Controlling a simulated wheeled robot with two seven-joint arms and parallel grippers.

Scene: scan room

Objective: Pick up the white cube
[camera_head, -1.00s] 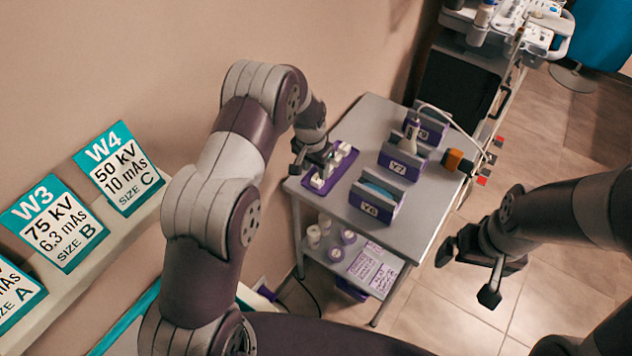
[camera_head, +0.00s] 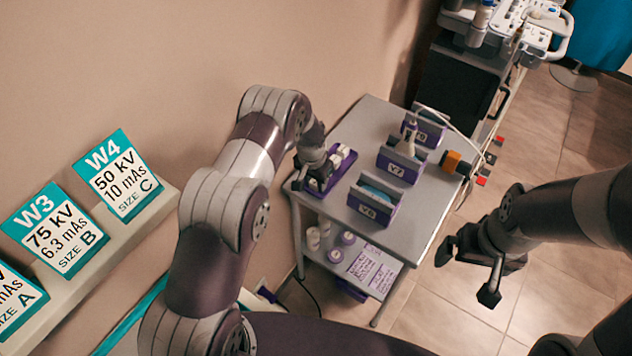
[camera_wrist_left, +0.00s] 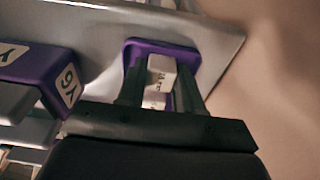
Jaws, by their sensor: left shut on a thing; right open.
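A purple tray (camera_head: 345,168) lies at the left edge of the grey cart top, and small white cubes (camera_head: 343,151) show at its far end. In the left wrist view the purple tray (camera_wrist_left: 163,44) lies under my left gripper. My left gripper (camera_wrist_left: 158,84) is shut on a white cube (camera_wrist_left: 161,66), which sits between its two fingers. Another white piece shows just below that cube. In the head view my left gripper (camera_head: 312,181) is at the tray's near end and hides the held cube. My right gripper (camera_head: 472,270) is open and empty over the floor.
Several purple boxes stand on the cart top (camera_head: 420,215): a near one (camera_head: 370,205), a middle one labelled Y7 (camera_head: 398,168) and a far one. An orange object (camera_head: 452,161) is at the right edge. The wall is close on the left.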

